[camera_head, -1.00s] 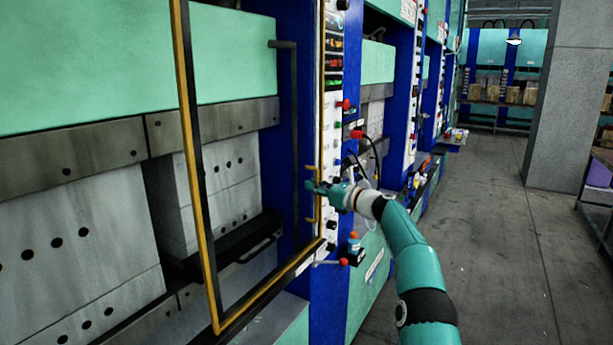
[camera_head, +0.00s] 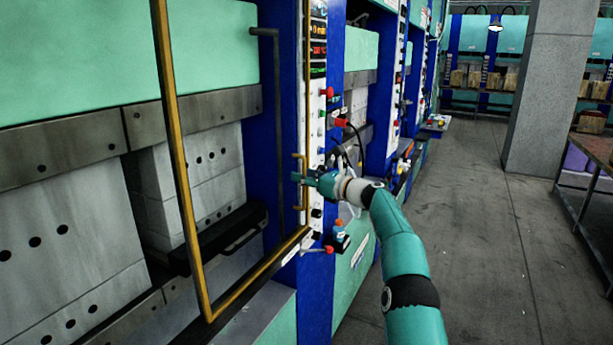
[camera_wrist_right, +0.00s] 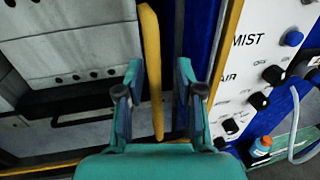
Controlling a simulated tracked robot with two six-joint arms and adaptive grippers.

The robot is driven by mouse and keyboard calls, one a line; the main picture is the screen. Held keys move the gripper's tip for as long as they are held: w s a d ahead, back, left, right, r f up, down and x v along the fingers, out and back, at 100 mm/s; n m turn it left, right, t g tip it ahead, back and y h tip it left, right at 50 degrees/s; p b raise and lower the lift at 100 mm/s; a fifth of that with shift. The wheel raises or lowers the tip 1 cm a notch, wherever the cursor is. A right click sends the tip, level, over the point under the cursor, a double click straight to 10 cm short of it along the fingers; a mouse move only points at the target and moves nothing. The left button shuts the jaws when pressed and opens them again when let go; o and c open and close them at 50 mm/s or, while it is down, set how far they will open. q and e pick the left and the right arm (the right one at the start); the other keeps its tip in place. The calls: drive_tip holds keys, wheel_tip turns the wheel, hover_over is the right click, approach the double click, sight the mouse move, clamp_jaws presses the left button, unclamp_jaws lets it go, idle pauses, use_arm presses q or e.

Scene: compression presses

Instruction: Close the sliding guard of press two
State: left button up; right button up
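The sliding guard (camera_head: 178,160) is a yellow frame at the front of the nearest press, on the left in the head view. The press interior shows through it. A yellow vertical handle (camera_head: 301,190) stands at its right side, by the control panel. My right gripper (camera_head: 309,180) is at this handle. In the right wrist view the gripper (camera_wrist_right: 158,75) is open, with one finger on each side of the yellow handle bar (camera_wrist_right: 152,30). Gaps show between bar and fingers. My left gripper is out of view. No number marking this press is readable.
A white control panel (camera_head: 316,130) with knobs and hoses is just right of the handle. A small orange-capped bottle (camera_wrist_right: 262,146) sits beside it. A grey pillar (camera_head: 540,100) and a table (camera_head: 598,150) stand farther right. The aisle floor (camera_head: 480,220) between is clear.

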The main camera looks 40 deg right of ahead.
drive_tip(key=s+d, duration=0.1)
drive_tip(key=s, duration=1.1)
drive_tip(key=shift+f, duration=0.1)
idle(0.5)
